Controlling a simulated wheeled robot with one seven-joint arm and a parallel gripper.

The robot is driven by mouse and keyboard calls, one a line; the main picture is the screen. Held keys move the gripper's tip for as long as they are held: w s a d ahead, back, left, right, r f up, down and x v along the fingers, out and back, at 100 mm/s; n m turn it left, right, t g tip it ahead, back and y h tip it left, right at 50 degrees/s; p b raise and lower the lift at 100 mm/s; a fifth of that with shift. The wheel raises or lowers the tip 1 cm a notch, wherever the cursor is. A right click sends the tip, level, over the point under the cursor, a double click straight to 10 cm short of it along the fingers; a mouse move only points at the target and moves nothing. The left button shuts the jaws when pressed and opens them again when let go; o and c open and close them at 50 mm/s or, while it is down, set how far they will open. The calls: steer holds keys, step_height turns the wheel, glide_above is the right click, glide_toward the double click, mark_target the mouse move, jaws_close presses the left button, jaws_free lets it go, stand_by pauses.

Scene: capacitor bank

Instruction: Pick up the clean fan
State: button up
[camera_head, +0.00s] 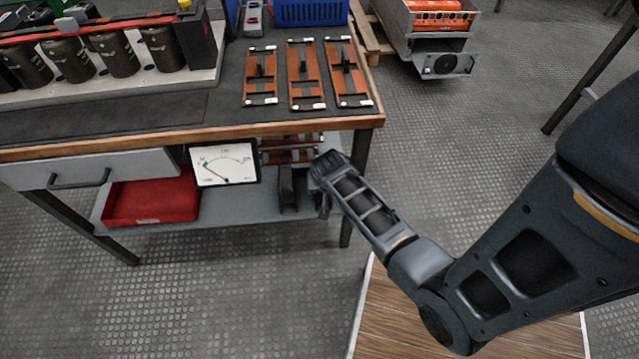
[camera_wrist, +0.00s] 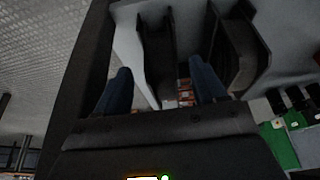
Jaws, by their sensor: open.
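Two dark, upright slab-like shapes stand on the lower shelf of the bench; they may be fans, but I cannot tell which one is clean. In the head view they show as dark shapes (camera_head: 289,187) left of my wrist. In the wrist view one shape (camera_wrist: 157,50) is ahead between the fingers and another (camera_wrist: 240,50) is to the right. In the head view my arm reaches down to the shelf at the bench's right end, and the fingers are mostly hidden.
The bench top (camera_head: 235,100) overhangs the lower shelf (camera_head: 222,214), with a leg (camera_head: 355,185) close to my wrist. A gauge (camera_head: 224,164) and red bin (camera_head: 150,200) are left. Open floor lies in front.

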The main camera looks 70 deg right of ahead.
steer(key=d, duration=0.1)
steer(key=w+d, duration=0.1)
steer(key=d, duration=0.2)
steer(key=shift+w+d+b, duration=0.3)
steer(key=shift+w, duration=0.1)
steer(key=b+x, duration=0.1)
steer(key=x, duration=0.3)
steer(key=shift+w+d+b, duration=0.2)
steer(key=shift+d+b, duration=0.15)
steer(key=shift+d, duration=0.1)
steer(key=shift+w+d+f, duration=0.1)
steer(key=shift+d+f, duration=0.1)
steer(key=shift+f, duration=0.25)
steer(key=shift+f, duration=0.25)
steer(key=shift+c, duration=0.4)
steer(key=c, duration=1.2)
